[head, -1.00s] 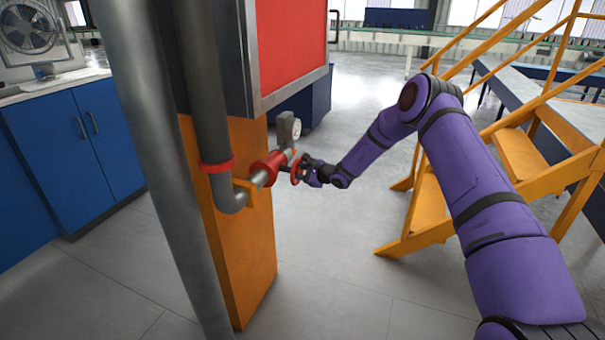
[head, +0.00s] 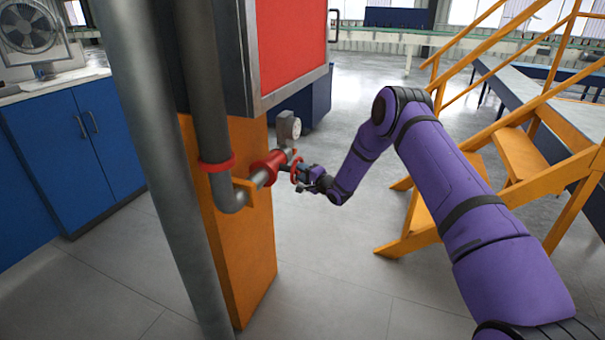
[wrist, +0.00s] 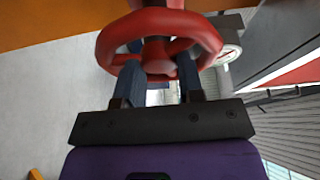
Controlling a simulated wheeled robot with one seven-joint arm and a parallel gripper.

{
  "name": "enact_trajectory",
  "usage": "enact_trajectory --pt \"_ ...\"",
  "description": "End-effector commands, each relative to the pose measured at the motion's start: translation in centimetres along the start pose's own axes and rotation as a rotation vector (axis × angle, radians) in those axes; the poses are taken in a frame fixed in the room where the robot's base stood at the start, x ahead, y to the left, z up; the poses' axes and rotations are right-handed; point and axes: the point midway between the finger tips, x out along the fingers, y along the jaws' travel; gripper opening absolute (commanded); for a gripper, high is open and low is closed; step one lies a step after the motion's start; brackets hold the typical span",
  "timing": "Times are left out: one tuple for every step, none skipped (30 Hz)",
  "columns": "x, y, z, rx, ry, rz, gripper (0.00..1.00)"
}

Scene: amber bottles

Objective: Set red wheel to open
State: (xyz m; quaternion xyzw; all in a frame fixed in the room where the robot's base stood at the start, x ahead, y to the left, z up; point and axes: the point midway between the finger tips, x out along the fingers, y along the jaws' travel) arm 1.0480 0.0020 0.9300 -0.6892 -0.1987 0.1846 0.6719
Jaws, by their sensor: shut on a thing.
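The red wheel (head: 294,171) sits on a red valve body (head: 268,165) on the pipe at the orange column. In the wrist view the wheel (wrist: 207,36) fills the upper middle, with its hub and rim close to the camera. My gripper (head: 305,173) is at the wheel, and its two fingers also show in the wrist view (wrist: 158,70), reaching up to the rim on either side of the hub. The gripper is shut on the wheel. The fingertips are partly hidden behind the rim.
A gauge (head: 288,126) stands just above the valve. A grey vertical pipe (head: 160,150) and the orange column (head: 245,255) are to the left. Yellow stairs (head: 430,215) stand to the right behind my arm. Blue cabinets (head: 70,150) are at far left.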

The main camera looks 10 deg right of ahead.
Motion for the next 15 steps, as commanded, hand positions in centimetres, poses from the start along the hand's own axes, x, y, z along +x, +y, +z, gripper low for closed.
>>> enact_trajectory --pt "-0.07 0.19 0.02 -0.024 -0.001 -0.007 0.11" --pt "-0.07 0.19 0.02 -0.040 -0.001 -0.013 0.11" --pt "-0.07 0.18 0.02 -0.058 -0.001 -0.022 0.11" --pt "-0.06 0.18 0.02 -0.070 -0.001 -0.026 0.11" --pt "-0.06 0.20 0.01 -0.081 -0.001 -0.031 0.11" --pt "-0.06 0.20 0.02 -0.095 -0.001 -0.036 0.11" --pt "-0.05 0.20 0.03 -0.104 -0.001 -0.040 0.11" --pt "-0.05 0.20 0.03 -0.111 -0.001 -0.044 0.11" --pt "-0.05 0.21 0.04 -0.121 -0.001 -0.048 0.11" --pt "-0.05 0.22 0.05 -0.127 -0.001 -0.050 0.11" --pt "-0.05 0.23 0.05 -0.132 -0.001 -0.052 0.11" --pt "-0.05 0.23 0.05 -0.137 -0.001 -0.054 0.11" --pt "-0.05 0.24 0.06 -0.140 -0.001 -0.055 0.11" --pt "-0.05 0.24 0.06 -0.142 -0.001 -0.056 0.11" --pt "-0.06 0.25 0.07 -0.145 -0.001 -0.057 0.11"
